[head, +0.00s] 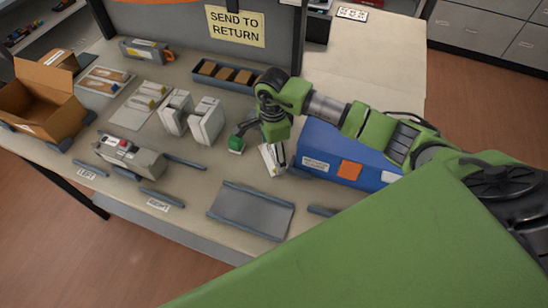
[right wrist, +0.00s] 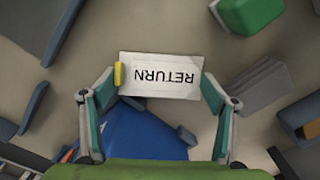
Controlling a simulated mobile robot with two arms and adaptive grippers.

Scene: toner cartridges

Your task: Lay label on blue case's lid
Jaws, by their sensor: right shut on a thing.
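My right gripper (head: 262,150) is shut on a white label (right wrist: 160,76), with one finger at each end. The label reads RETURN, upside down in the right wrist view, and has a yellow tab at its left end. In the head view the label (head: 271,160) hangs tilted below the gripper, just left of the blue case. The blue case (head: 318,145) stands on the table, with an orange square and white stickers on its side; my right arm hides part of its lid. It also shows partly behind the label in the right wrist view (right wrist: 140,137). My left gripper is not in view.
White cartridges (head: 206,122), a long dark tray with brown blocks (head: 225,76) and a small green object (head: 236,144) lie around the gripper. A grey plate (head: 250,211) lies in front. An open cardboard box (head: 40,100) stands at far left. The table's back right is clear.

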